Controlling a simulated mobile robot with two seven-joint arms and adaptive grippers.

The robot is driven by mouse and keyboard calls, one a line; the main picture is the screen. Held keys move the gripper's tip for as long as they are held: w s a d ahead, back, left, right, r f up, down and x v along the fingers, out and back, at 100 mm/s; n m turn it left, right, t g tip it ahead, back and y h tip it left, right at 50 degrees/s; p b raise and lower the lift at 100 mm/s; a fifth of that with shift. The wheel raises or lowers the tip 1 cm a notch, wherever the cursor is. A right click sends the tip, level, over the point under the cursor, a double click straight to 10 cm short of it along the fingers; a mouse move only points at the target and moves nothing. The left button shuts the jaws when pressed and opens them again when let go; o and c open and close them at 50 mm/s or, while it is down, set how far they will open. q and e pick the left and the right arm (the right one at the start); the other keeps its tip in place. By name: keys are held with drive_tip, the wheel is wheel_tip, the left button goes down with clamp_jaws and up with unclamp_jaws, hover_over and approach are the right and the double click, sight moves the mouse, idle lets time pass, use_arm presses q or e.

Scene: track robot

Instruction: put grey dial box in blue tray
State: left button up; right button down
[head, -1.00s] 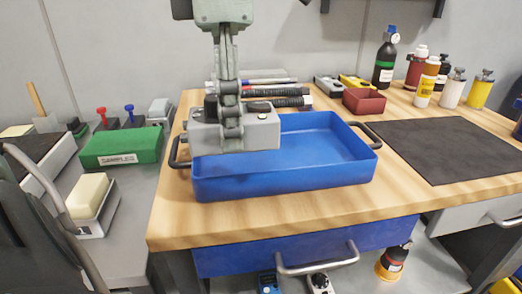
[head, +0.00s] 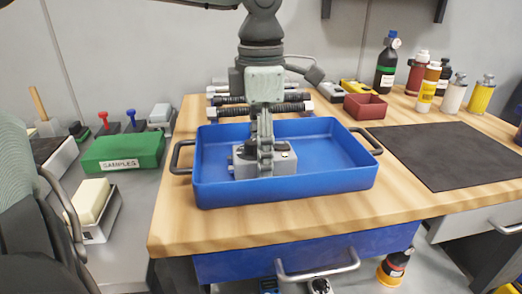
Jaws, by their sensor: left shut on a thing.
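The blue tray (head: 330,182) stands on the wooden bench, with a black handle at each end. The grey dial box (head: 284,164) is inside the tray, in its left half, low near the floor. The near wall hides its lower edge, so I cannot tell whether it touches the floor. My left gripper (head: 265,158) comes down from above and is shut on the grey dial box, its fingers covering the middle of the box. My right gripper is not in view.
A dark mat (head: 445,152) lies right of the tray. A green samples box (head: 123,152) stands to the left on a lower surface. The tray's right half is empty.

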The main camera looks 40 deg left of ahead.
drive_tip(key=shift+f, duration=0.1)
use_arm(q)
drive_tip(key=o, duration=1.4)
drive_tip(key=shift+c, duration=0.2)
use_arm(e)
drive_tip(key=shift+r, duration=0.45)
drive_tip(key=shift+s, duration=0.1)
use_arm(q)
wheel_tip(320, 180, up, 12)
drive_tip(key=shift+p, duration=0.35)
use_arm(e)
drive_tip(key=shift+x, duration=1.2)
use_arm(q)
drive_tip(key=shift+r, duration=0.1)
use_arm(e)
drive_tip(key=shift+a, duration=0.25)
